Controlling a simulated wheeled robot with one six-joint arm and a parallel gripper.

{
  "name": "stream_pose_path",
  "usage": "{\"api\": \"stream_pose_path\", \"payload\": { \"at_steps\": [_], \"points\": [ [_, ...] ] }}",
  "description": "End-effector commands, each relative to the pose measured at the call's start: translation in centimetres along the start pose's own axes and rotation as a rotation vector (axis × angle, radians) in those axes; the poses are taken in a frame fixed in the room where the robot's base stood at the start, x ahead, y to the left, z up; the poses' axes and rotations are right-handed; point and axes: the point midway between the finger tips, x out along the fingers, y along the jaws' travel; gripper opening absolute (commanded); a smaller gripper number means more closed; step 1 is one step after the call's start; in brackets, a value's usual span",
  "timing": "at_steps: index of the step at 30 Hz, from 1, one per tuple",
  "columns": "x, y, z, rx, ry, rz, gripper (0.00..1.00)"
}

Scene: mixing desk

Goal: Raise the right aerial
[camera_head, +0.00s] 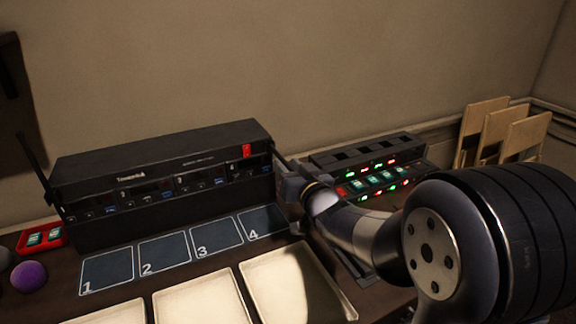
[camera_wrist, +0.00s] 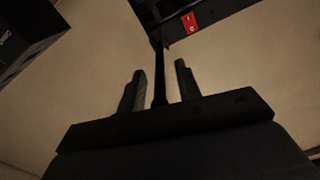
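The black receiver unit (camera_head: 160,165) stands at the back of the desk against the wall. Its left aerial (camera_head: 35,165) points up and leans outward to the left. The right aerial (camera_wrist: 160,78) is a thin dark rod at the unit's right end. In the wrist view it runs between the two fingers of my gripper (camera_wrist: 160,68), with a visible gap on each side. My gripper is open around it, not clamped. In the head view my gripper (camera_head: 291,184) is at the unit's right end and hides much of the right aerial.
A mixer with lit green and red buttons (camera_head: 375,180) stands right of the unit, partly behind my arm. Numbered dark pads (camera_head: 165,252) and pale trays (camera_head: 205,303) lie in front. A red box (camera_head: 42,238) and purple ball (camera_head: 29,277) are at left; boards (camera_head: 483,127) lean at right.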

Motion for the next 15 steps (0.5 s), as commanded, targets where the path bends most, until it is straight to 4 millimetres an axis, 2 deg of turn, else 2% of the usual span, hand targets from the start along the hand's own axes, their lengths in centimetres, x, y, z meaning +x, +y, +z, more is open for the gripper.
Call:
{"api": "stream_pose_path", "payload": {
  "at_steps": [4, 11, 15],
  "points": [
    [0.71, 0.0, 0.03, 0.0, -0.001, 0.0, 0.33],
    [0.76, 0.01, 0.03, 0.0, -0.001, 0.0, 0.33],
    [0.75, 0.01, 0.03, 0.0, -0.001, 0.0, 0.24]
  ]
}}
